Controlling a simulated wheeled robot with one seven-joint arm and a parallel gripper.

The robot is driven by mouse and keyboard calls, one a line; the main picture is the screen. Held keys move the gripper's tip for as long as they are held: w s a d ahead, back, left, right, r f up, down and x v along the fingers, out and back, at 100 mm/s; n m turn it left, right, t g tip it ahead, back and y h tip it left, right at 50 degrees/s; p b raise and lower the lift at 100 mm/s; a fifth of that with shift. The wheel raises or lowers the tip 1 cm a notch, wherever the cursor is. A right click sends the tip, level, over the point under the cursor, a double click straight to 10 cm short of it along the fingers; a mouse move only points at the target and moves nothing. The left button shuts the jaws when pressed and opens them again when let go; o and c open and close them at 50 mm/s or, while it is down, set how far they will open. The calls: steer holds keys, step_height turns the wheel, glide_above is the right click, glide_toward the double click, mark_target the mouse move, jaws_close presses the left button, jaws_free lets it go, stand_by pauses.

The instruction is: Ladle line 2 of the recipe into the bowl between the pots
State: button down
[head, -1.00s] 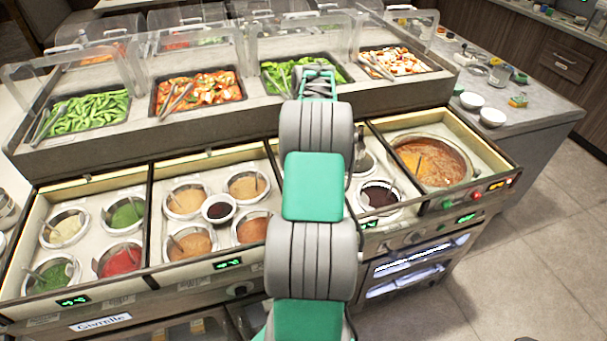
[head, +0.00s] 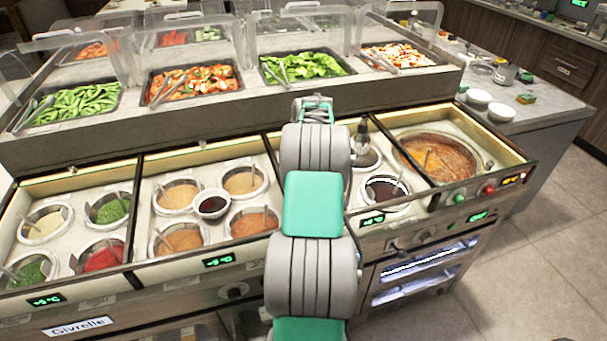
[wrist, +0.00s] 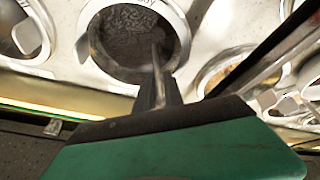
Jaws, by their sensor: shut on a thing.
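In the wrist view my gripper (wrist: 158,97) is shut on a thin handle, most likely a ladle's. It points down over a round pot of dark sauce (wrist: 130,40), and the handle's far end appears to reach into that pot. In the head view my arm hides the gripper. The small white bowl (head: 200,212) sits among several pots in the middle-left well and holds dark liquid. Around it are pots of tan (head: 178,196) and orange-brown (head: 180,240) sauce with ladles in them. Recipe text is not visible.
Left of that well are pots of white, green and red sauce (head: 100,258). To the right are a dark pot (head: 388,192) and a large pot of orange-brown soup (head: 437,158). Food trays (head: 195,88) under clear guards line the back. White bowls (head: 479,97) stand on the right counter.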

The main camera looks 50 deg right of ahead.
steer(key=shift+f, duration=0.65)
steer(key=shift+f+b, duration=0.15)
steer(key=shift+b, duration=0.3)
steer(key=c, duration=1.4)
jaws_free()
steer(key=shift+o, duration=0.2)
steer(key=shift+c, duration=0.4)
steer(key=o, duration=0.6)
steer(key=shift+s+f, duration=0.1)
steer(key=shift+f, duration=0.05)
steer(key=shift+o, duration=0.2)
steer(key=shift+a+f, duration=0.1)
steer(key=shift+a, duration=0.05)
